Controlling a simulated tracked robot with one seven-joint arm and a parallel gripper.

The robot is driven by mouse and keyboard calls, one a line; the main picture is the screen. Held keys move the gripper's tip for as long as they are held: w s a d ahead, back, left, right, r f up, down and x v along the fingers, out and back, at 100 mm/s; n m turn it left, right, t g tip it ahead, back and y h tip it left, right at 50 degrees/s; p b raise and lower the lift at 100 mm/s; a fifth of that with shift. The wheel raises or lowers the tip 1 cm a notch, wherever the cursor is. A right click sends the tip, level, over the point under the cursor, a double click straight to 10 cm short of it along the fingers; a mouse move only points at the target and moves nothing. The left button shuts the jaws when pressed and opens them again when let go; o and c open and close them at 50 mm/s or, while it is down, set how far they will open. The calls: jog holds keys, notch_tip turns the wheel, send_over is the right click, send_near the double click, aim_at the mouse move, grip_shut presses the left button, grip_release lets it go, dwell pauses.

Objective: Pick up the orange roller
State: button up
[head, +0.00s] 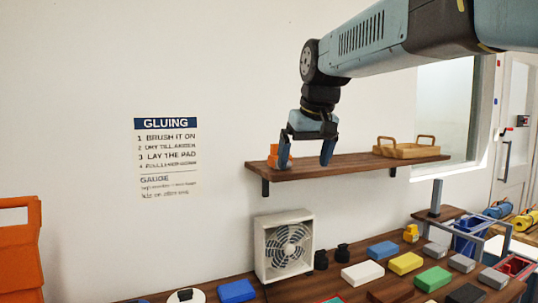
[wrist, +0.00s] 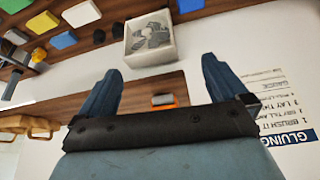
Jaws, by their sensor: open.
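My gripper (head: 305,163) is open and empty, pointing down over the wooden wall shelf (head: 335,168). An orange thing, which looks like the roller (head: 272,156), sits on the shelf at its left end, just left of my gripper's left finger and partly hidden by it. In the wrist view, which is upside down, my gripper (wrist: 160,68) has its fingers spread wide. The small orange roller (wrist: 163,99) shows on the shelf (wrist: 140,95) between the fingers in the picture, apart from both. Its lower part is hidden by the gripper body.
A wooden tray with handles (head: 410,151) stands at the shelf's right end. Below are a white fan (head: 284,246) and a counter with several coloured blocks, including a yellow one (head: 406,262). A sign (head: 166,155) hangs on the wall. The shelf's middle is free.

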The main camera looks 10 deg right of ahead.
jog(key=w+r+n, duration=0.1)
jog(key=w+r, duration=0.4)
jog(key=w, duration=0.3)
jog(key=w+r, duration=0.5)
jog(key=w, duration=0.4)
jog(key=shift+g, duration=0.3)
jog(key=x, duration=0.8)
jog(key=shift+d, duration=0.2)
jog(key=shift+x, duration=2.7)
jog(key=shift+w+r, duration=0.1)
jog(key=shift+c, duration=0.3)
jog(key=c, duration=1.2)
